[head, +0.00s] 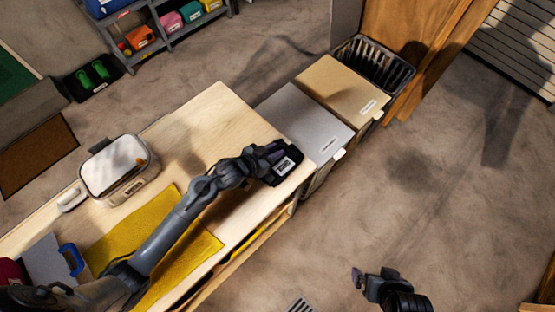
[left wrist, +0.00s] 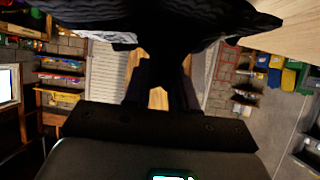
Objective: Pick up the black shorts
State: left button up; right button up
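The black shorts (head: 289,172) lie as a small dark bundle near the right end of the wooden table, with a pale label on top. My left gripper (head: 271,152) reaches the shorts at tabletop height and its fingers touch or overlap them. In the left wrist view, black cloth (left wrist: 170,18) fills the top and covers the fingertips of the left gripper (left wrist: 163,72). The dark fingers stand somewhat apart with black cloth around and between them; whether they grip it is hidden. My right gripper (head: 360,278) hangs over the floor at lower right, away from the table; its finger gap is unclear.
A grey-lidded bin (head: 305,122) and a tan-lidded bin (head: 341,88) stand just past the table's end, with a dark basket (head: 374,62) behind. A white case (head: 118,168), yellow cloth (head: 165,240) and clipboard (head: 45,262) lie on the wooden table (head: 205,115). The right floor is clear.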

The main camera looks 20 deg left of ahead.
pick_arm(q)
grip_shut()
jog(key=shift+r, duration=0.1)
